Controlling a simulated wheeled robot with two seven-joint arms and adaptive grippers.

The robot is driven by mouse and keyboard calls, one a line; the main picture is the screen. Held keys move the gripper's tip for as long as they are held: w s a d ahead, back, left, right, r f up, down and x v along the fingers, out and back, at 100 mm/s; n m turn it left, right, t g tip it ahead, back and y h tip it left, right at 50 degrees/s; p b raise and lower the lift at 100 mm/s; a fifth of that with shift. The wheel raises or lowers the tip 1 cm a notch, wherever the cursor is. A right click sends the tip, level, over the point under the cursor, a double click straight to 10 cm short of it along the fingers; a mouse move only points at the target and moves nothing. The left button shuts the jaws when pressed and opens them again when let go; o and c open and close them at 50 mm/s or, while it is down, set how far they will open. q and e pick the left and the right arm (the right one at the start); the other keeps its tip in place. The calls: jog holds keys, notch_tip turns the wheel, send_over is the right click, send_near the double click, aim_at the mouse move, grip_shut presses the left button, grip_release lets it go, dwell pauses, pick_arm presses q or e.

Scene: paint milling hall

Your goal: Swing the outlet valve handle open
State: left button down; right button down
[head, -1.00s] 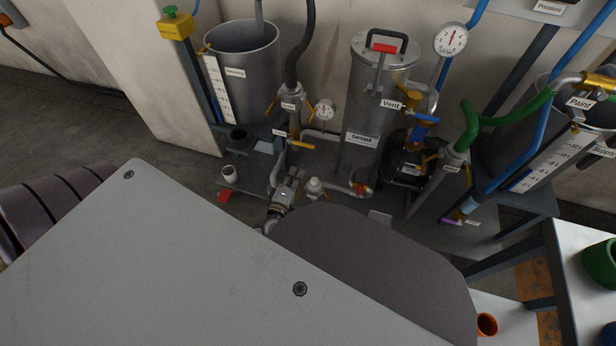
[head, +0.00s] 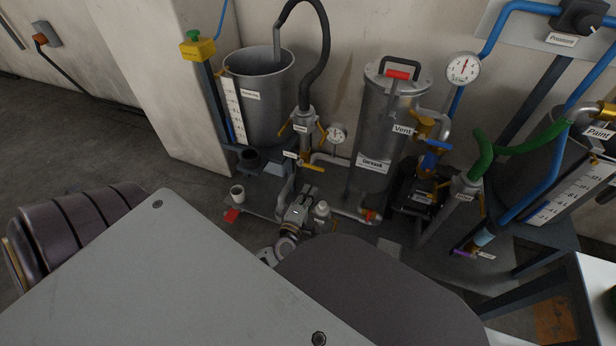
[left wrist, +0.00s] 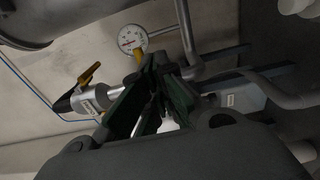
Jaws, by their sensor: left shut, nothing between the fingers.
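My left gripper (head: 308,192) is low among the pipes at the front of the rig in the head view. In the left wrist view its dark green fingers (left wrist: 165,68) are shut and empty. A yellow lever handle (head: 312,168) sits on the pipe just beyond it in the head view, beside a small label too small to read. I cannot tell whether this is the outlet valve handle. A yellow handle (left wrist: 89,73) on a silver fitting shows left of the fingers in the left wrist view, apart from them. My right gripper is in neither view.
A pressure gauge (head: 337,134) is just behind the pipes. A grey open tank (head: 262,110) stands at left and a lidded metal vessel (head: 385,125) at right. A white cup (head: 237,193) sits at the platform's left edge. Hoses and pipes crowd the right.

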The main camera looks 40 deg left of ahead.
aim_at(320, 170)
pick_arm(q)
jog(key=b+x, duration=0.1)
jog(key=x, duration=0.6)
jog(key=shift+w, duration=0.3)
jog(key=shift+r, duration=0.2)
jog(key=shift+d+r+p, duration=0.15)
jog(key=shift+r+p, duration=0.55)
jog(key=shift+p, duration=0.25)
jog(key=shift+r, duration=0.1)
jog(key=shift+w+r+p, duration=0.1)
jog(key=shift+r+p, duration=0.75)
jog(key=shift+p, duration=0.15)
jog(key=shift+r, duration=0.1)
